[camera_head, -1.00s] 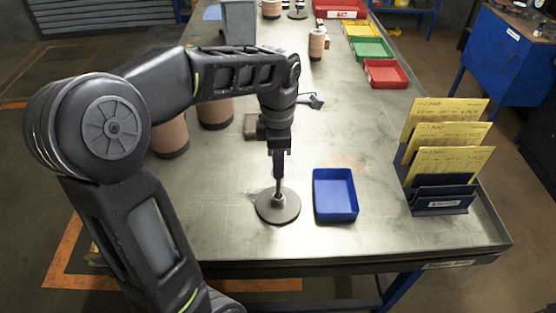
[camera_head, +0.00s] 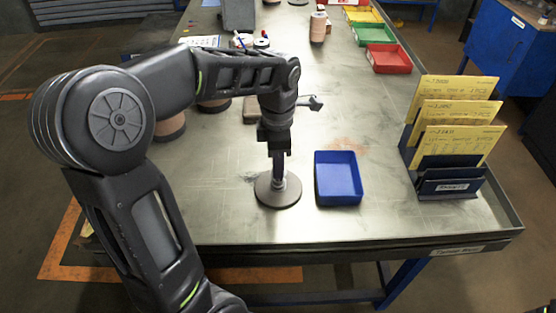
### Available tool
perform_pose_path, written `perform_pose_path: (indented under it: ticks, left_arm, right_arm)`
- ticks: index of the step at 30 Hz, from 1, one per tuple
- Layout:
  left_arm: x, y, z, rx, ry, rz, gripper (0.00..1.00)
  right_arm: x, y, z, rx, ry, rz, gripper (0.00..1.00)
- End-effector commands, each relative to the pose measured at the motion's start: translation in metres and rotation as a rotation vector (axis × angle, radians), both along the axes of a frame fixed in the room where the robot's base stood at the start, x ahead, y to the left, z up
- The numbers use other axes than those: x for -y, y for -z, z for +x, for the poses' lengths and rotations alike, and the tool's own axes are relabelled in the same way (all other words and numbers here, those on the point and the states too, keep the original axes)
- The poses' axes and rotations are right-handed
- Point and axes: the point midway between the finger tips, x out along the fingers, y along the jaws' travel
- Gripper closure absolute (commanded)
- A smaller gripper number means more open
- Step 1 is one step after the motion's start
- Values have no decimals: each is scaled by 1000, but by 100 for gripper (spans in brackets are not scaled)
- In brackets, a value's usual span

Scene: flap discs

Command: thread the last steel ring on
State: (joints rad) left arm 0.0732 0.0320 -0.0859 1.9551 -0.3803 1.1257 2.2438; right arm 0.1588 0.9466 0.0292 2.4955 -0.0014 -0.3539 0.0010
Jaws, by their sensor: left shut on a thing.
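A round dark base plate (camera_head: 266,196) with a thin upright spindle stands on the bench, left of the empty blue tray (camera_head: 352,190). My left gripper (camera_head: 278,172) points straight down over the middle of the plate, at the spindle. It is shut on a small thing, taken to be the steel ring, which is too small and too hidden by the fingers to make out. Whether the ring is around the spindle cannot be told. The spindle's upper part is hidden by the fingers. My right gripper is out of view.
A rack with yellow cards (camera_head: 447,187) stands at the right edge of the metal bench (camera_head: 230,225). Red (camera_head: 389,60) and green (camera_head: 374,36) bins line the far right. Brown cylinders (camera_head: 171,128) stand partly behind my left arm. The front of the bench is clear.

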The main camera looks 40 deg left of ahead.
Motion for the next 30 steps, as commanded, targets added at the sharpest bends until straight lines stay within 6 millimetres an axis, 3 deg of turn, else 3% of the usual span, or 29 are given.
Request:
perform_pose_path:
  ticks: [3,4,13,23,30]
  left_arm:
    - [0,11,0,-1,0,0,100]
    - [0,9,0,0,0,0,73]
    - [0,8,0,-1,0,0,49]
    - [0,4,0,1,0,1,49]
    - [0,-26,1,3,1,1,49]
  right_arm:
    - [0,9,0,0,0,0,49]
    - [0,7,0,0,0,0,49]
    - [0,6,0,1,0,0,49]
    - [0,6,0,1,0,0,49]
    - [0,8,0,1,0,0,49]
